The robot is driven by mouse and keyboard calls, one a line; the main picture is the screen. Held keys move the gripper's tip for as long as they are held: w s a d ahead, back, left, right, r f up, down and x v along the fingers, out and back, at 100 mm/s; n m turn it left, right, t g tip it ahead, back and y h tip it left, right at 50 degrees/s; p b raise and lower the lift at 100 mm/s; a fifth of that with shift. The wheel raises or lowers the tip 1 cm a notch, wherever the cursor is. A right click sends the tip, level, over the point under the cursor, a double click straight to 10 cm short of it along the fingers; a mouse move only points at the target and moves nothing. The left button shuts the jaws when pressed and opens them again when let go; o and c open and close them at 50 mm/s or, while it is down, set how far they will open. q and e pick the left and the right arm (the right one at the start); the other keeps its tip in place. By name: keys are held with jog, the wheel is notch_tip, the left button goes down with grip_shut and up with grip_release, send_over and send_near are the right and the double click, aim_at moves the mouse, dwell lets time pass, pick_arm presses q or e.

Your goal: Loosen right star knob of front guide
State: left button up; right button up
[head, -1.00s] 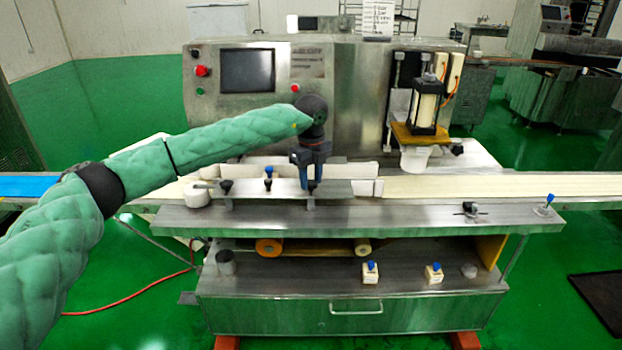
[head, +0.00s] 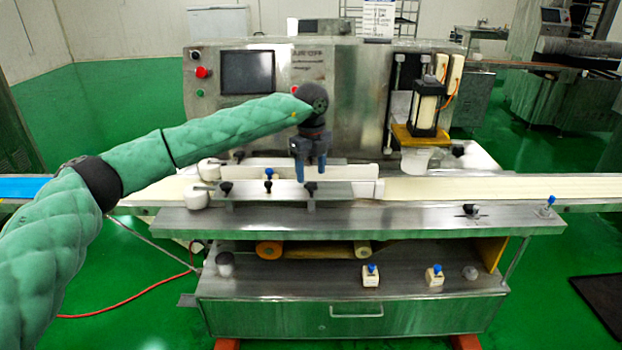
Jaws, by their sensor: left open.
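The front guide (head: 266,191) is a long metal plate along the near side of the conveyor. Its right star knob (head: 311,187) is small and dark and stands at the plate's near edge. The left star knob (head: 226,187) is similar and sits further left. My left gripper (head: 311,175) points down with its blue-grey fingers open, just above the right star knob. It looks empty, and the knob shows below the fingertips. I cannot tell whether a fingertip touches the knob. My right gripper is not in view.
A blue-topped knob (head: 268,173) stands behind the plate, left of my gripper. White rollers (head: 197,197) are at the guide's left end. The control panel screen (head: 247,71) is behind my arm. The cream belt (head: 470,189) to the right is clear.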

aim_at(311, 184)
pick_arm(q)
notch_tip(311, 184, up, 5)
jog(key=shift+f, duration=0.2)
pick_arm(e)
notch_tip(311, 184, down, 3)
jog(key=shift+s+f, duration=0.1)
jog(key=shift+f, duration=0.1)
